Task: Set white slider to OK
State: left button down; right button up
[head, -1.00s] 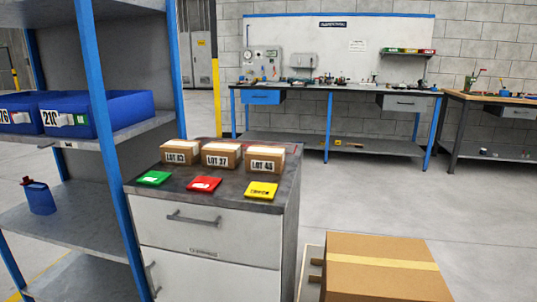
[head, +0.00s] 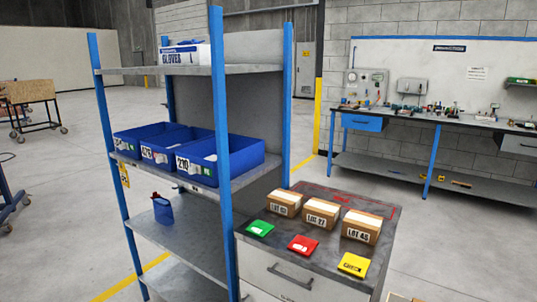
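Three blue bins stand on the middle shelf of a blue-posted rack: a left bin (head: 128,142), a middle bin (head: 170,148) and a right bin (head: 238,153). The right bin has a printed number label (head: 183,163) and a small white and green piece (head: 207,170) on its front. The other bin fronts also carry labels with small white parts. I cannot make out a white slider or the word OK for certain at this size. Neither of my grippers is in view.
A grey cabinet (head: 305,268) right of the rack (head: 221,240) bears three lot boxes (head: 321,214) and green (head: 260,228), red (head: 303,244) and yellow (head: 354,264) cards. A glove box (head: 187,55) and blue bottle (head: 163,210) are on the rack.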

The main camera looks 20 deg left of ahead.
aim_at(162, 158)
jog(key=k+j+u, duration=0.1)
jog(key=u, duration=0.25)
jog(key=j+u, duration=0.2)
jog(key=u, duration=0.15)
jog(key=j+u, duration=0.2)
jog(key=u, duration=0.15)
jog(key=k, duration=0.05)
